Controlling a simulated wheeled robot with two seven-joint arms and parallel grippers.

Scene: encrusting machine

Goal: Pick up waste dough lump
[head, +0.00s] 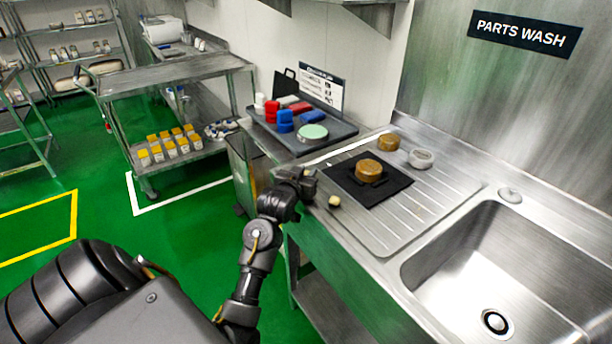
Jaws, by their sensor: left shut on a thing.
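A small pale yellow dough lump (334,201) shows near the left edge of the ribbed steel drainboard (400,232), left of a black mat (392,191). My left gripper (308,184) is just left of and above the lump in the picture, over the drainboard's left edge. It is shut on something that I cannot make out. A small gap shows between its dark fingers and the pale lump. My right gripper is not in view.
A brown round part (368,171) sits on the mat. Another brown part (388,141) and a grey ring (421,158) stand behind it. A sink (500,265) lies right. A dark tray (341,139) holds red and blue items and a green disc (312,131).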

